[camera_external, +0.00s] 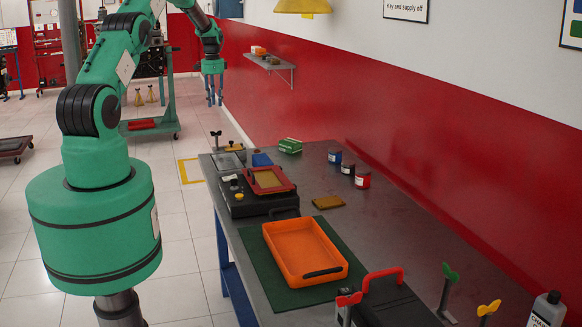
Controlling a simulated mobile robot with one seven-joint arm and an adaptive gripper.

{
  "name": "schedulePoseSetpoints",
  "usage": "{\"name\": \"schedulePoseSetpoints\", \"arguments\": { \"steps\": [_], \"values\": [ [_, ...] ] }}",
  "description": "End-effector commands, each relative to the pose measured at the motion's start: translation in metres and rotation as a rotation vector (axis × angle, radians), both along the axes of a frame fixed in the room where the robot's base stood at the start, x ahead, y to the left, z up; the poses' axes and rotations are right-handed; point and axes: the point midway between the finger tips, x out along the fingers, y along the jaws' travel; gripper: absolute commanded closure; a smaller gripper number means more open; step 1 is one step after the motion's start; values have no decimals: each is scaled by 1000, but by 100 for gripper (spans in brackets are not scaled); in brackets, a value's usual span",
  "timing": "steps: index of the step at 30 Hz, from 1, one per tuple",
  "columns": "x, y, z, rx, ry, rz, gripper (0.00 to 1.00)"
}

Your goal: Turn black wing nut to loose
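The black wing nut (216,134) sits on top of an upright stud at the far left corner of the grey workbench. It looks small and dark, and its exact angle is hard to tell. My gripper (214,103) points down and appears above the wing nut in the picture, clear of it. Its fingers are apart with nothing between them. The real distance between gripper and wing nut cannot be told from this one view.
The workbench (385,225) holds an orange tray (337,254), a black box (236,203) with a red-framed tray (287,187), and several small cans. A red wall borders the bench's right.

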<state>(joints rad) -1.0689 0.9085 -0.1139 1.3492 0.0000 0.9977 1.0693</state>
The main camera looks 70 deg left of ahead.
Motion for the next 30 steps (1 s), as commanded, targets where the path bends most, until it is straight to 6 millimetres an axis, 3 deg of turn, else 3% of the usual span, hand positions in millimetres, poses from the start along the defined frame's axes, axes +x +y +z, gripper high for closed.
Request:
{"name": "schedulePoseSetpoints", "arguments": {
  "steps": [8, 14, 30],
  "values": [
    [0, 0, -3, -1, 0, 0, 71],
    [0, -1, -16, -2, 1, 0, 71],
    [0, -1, -97, -2, 1, 0, 71]
  ]
}}
